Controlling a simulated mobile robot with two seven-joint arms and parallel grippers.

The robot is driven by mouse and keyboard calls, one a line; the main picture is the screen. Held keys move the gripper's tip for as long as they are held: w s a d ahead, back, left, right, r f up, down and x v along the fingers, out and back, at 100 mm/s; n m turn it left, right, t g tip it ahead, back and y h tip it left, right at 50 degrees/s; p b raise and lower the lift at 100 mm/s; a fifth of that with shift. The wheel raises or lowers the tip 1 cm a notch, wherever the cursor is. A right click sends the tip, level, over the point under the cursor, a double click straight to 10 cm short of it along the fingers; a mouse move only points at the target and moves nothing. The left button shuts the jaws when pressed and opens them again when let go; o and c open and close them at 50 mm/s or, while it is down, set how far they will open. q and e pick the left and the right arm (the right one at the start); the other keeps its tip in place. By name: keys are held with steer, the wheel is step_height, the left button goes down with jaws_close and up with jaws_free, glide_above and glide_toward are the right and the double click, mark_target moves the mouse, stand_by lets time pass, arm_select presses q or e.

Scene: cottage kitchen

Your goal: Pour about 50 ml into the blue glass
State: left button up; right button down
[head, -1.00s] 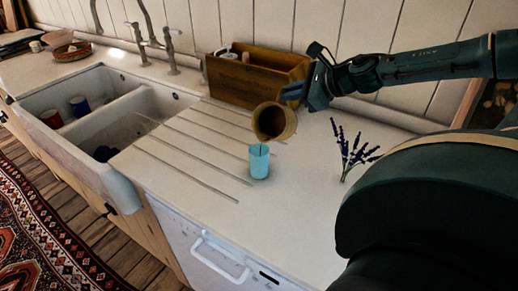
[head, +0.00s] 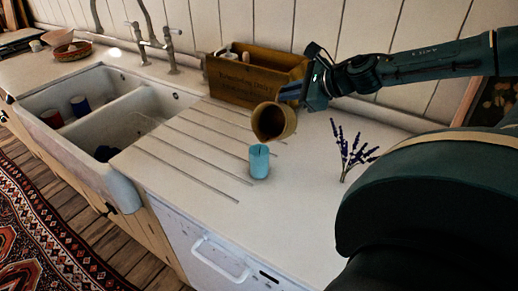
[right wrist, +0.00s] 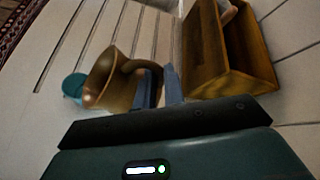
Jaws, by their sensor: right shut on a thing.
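The blue glass (head: 259,164) stands upright on the counter beside the grooved drainboard; part of it shows at the left in the right wrist view (right wrist: 73,87). My right gripper (head: 290,92) is shut on a tan jug (head: 284,124), which it holds above the glass, a little to its right. The jug is tilted with its dark mouth towards the glass and the camera. In the right wrist view the jug (right wrist: 108,84) shows with its handle at the fingers (right wrist: 163,85). A thin dark line shows at the glass's mouth; I cannot tell whether it is liquid. My left gripper is not in view.
A wooden box (head: 245,80) with items in it stands behind the jug, close to my right gripper. Lavender sprigs (head: 350,150) lie to the right. The counter in front is clear.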

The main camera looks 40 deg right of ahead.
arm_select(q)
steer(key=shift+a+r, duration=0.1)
arm_select(e)
steer(key=shift+s+a+r+n+h, duration=0.1)
steer(key=shift+a+r+n+h, duration=0.2)
steer(key=shift+r, duration=0.15)
stand_by(0.4)
